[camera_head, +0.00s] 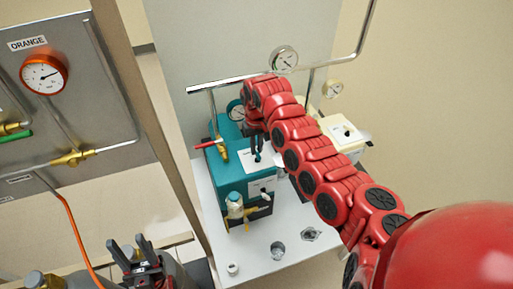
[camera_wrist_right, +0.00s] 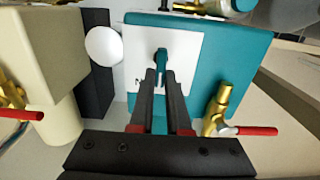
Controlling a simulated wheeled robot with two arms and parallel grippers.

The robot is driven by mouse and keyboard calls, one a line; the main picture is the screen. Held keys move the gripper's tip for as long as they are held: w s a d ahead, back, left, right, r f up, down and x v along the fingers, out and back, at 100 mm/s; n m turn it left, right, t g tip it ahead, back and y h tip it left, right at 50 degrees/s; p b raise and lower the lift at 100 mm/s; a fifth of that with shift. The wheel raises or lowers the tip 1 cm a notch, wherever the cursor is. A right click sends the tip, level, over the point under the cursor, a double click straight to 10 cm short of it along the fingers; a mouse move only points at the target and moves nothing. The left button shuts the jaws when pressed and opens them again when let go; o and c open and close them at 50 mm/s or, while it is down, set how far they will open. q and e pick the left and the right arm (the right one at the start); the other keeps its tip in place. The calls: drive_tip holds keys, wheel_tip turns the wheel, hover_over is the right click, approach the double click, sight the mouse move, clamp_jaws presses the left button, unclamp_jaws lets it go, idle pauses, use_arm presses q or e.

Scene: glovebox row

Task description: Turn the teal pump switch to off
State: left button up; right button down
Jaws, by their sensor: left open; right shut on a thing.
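The teal pump (camera_head: 230,180) stands on a white bench top beside a cream unit. The plate's lettering is largely hidden, so I cannot tell the switch's setting. My left gripper (camera_head: 129,250) is open and empty at the lower left, away from the pump.
A cream unit (camera_head: 345,135) stands right of the pump. A brass valve with a red handle (camera_wrist_right: 218,112) is close beside my right fingers. Metal pipes and gauges (camera_head: 284,58) rise behind. A grey panel labelled ORANGE (camera_head: 85,110) stands at the left. The bench front (camera_head: 255,258) has small fittings.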

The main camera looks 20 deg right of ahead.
sight(257, 150)
drive_tip(key=c, duration=0.9)
unclamp_jaws()
drive_tip(key=shift+w+r, duration=0.1)
drive_tip(key=shift+r, duration=0.2)
wheel_tip(257, 150, up, 5)
drive_tip(key=b, duration=0.2)
drive_tip(key=shift+b, duration=0.35)
wheel_tip(257, 150, up, 12)
drive_tip(key=shift+f+b, duration=0.1)
drive_tip(key=shift+b, duration=0.35)
